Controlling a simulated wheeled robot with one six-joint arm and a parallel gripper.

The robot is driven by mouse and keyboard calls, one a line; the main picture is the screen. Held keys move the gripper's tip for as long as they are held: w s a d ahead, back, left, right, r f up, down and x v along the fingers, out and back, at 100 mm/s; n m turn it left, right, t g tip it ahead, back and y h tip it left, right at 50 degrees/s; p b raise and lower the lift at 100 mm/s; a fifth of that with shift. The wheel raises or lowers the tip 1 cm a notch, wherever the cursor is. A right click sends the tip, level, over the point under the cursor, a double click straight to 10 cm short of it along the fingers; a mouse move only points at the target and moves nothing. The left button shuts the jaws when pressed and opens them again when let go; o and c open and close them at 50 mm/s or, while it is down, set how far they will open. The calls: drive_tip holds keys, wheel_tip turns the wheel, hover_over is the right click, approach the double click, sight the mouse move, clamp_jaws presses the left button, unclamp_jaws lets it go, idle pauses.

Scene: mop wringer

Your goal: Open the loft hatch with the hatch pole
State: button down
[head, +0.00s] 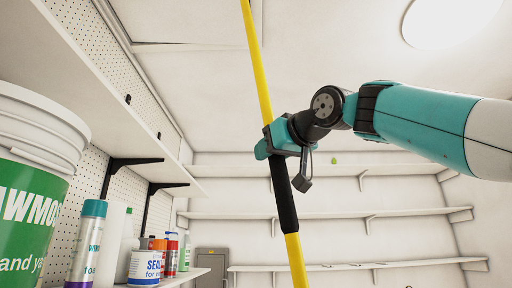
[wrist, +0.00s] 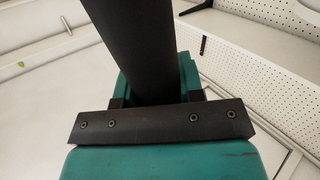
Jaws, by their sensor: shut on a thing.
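The hatch pole (head: 261,85) is yellow with a black grip sleeve (head: 286,200) on its lower part. It runs nearly upright through the head view, leaning a little, and leaves the frame at top and bottom. My gripper (head: 279,140) is shut on the pole at the top of the black sleeve. In the wrist view the dark sleeve (wrist: 137,45) stands between the teal fingers. Panel lines in the ceiling near the pole's upper part may be the edge of the loft hatch (head: 190,22). The pole's top end is out of view.
A shelf on the left holds a green and white bucket (head: 35,175), a spray can (head: 88,245) and several bottles and tins. A pegboard wall is behind it. Shelves (head: 330,213) line the back wall. A round lamp (head: 447,18) is on the ceiling.

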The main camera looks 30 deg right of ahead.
drive_tip(key=s+d+f+b, duration=0.3)
drive_tip(key=d+f+b, duration=0.1)
drive_tip(key=f, duration=0.3)
drive_tip(key=s+d+f+b, duration=0.3)
drive_tip(key=d+f+b, duration=0.2)
drive_tip(key=f, duration=0.3)
drive_tip(key=shift+s+d+f, duration=0.2)
drive_tip(key=shift+d+f, duration=0.05)
drive_tip(key=shift+f, duration=0.05)
drive_tip(key=w+a+r+p, duration=0.4)
drive_tip(key=a+r+p, duration=0.1)
drive_tip(key=r, duration=0.4)
drive_tip(key=w+a+r+p, duration=0.3)
drive_tip(key=a+r+p, duration=0.3)
drive_tip(key=r, duration=0.4)
drive_tip(key=shift+w+a+p, duration=0.2)
drive_tip(key=shift+w+p, duration=0.15)
drive_tip(key=shift+p, duration=0.05)
